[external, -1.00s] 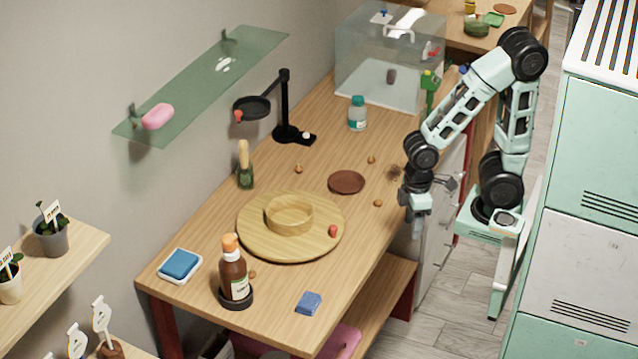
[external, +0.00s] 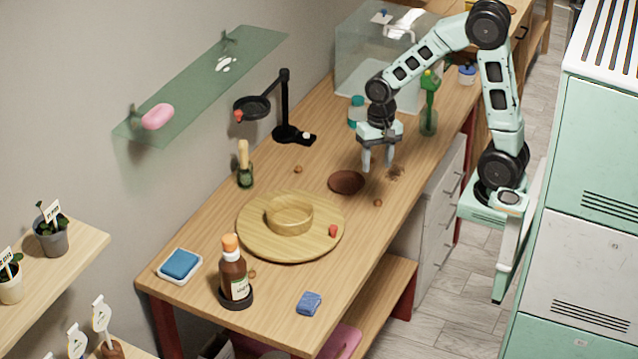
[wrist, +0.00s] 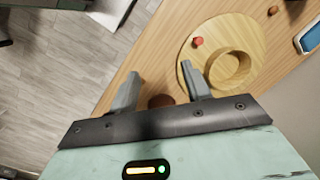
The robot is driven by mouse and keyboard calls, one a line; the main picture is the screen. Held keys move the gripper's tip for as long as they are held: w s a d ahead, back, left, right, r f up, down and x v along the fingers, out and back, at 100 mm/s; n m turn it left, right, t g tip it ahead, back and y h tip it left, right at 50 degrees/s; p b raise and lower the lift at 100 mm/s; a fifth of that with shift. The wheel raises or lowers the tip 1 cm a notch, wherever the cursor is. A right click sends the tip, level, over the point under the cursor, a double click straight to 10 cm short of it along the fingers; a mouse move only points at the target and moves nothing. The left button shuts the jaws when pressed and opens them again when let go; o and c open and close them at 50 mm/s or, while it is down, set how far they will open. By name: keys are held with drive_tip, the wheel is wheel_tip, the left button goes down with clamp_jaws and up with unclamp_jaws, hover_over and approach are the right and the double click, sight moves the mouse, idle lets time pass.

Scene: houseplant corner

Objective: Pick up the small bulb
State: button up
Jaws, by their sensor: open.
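Several small brown bulbs lie on the wooden table: one left of the saucer (external: 298,169), one at its lower right (external: 378,203) and one beside the brown bottle (external: 252,274). I cannot tell their sizes apart well. Another, seen earlier above the saucer's right side, is now hidden by my gripper. My gripper (external: 378,164) points down over the table, just right of the brown saucer (external: 345,182). Its fingers are apart with nothing visible between them. The wrist view shows the open fingers (wrist: 159,72) and a small bulb (wrist: 273,10) beyond the round board.
The round wooden board (external: 260,240) carries a wooden ring (external: 289,214) and a red piece (external: 332,231).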

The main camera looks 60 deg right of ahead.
drive_tip(key=w+d+f+m+b, duration=0.1)
drive_tip(key=w+d+f+m, duration=0.15)
drive_tip(key=d, duration=0.25)
drive_tip(key=w+d+f+m+b, duration=0.1)
drive_tip(key=d+f+m, duration=0.1)
drive_tip(key=d+m, duration=0.2)
drive_tip(key=m+b, duration=0.1)
drive_tip(key=m, duration=0.4)
approach(377, 202)
drive_tip(key=f, duration=0.2)
drive_tip(key=d+f, duration=0.1)
drive_tip(key=shift+w+n+p, duration=0.25)
drive_tip(key=shift+p, duration=0.05)
drive_tip(key=f, duration=0.2)
drive_tip(key=a+f+p, duration=0.1)
drive_tip(key=f, duration=0.1)
drive_tip(key=shift+s+f, duration=0.15)
drive_tip(key=shift+s, duration=0.1)
drive_tip(key=shift+a+f, duration=0.1)
drive_tip(key=shift+f, duration=0.45)
clamp_jaws()
